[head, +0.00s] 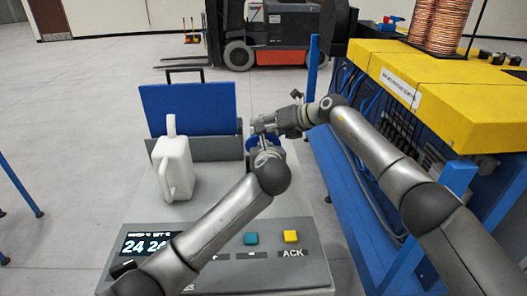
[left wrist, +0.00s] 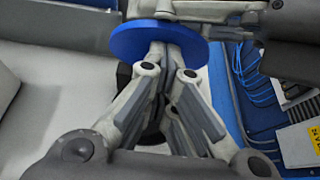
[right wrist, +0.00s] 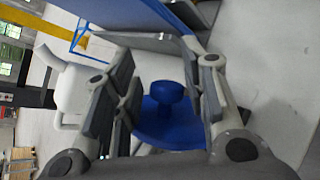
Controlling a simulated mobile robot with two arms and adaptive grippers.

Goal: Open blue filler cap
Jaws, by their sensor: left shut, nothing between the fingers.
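The blue filler cap (head: 278,143) is at the far right of the grey console top, mostly hidden behind my grippers in the head view. In the left wrist view its round blue disc (left wrist: 138,44) shows at the top. In the right wrist view its knob (right wrist: 170,92) stands up from the disc. My right gripper (right wrist: 165,75) is open, its fingers spread on either side of the knob, with no clear contact. My left gripper (left wrist: 165,55) is shut and empty, its tips overlapping the disc's near edge; I cannot tell if they touch.
A white jug (head: 176,172) stands on the console (head: 215,195), left of the cap. A blue panel (head: 188,108) rises behind it. Buttons and a display (head: 150,244) line the console's front. A blue and yellow machine (head: 440,85) stands close on the right. A forklift (head: 275,35) is behind.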

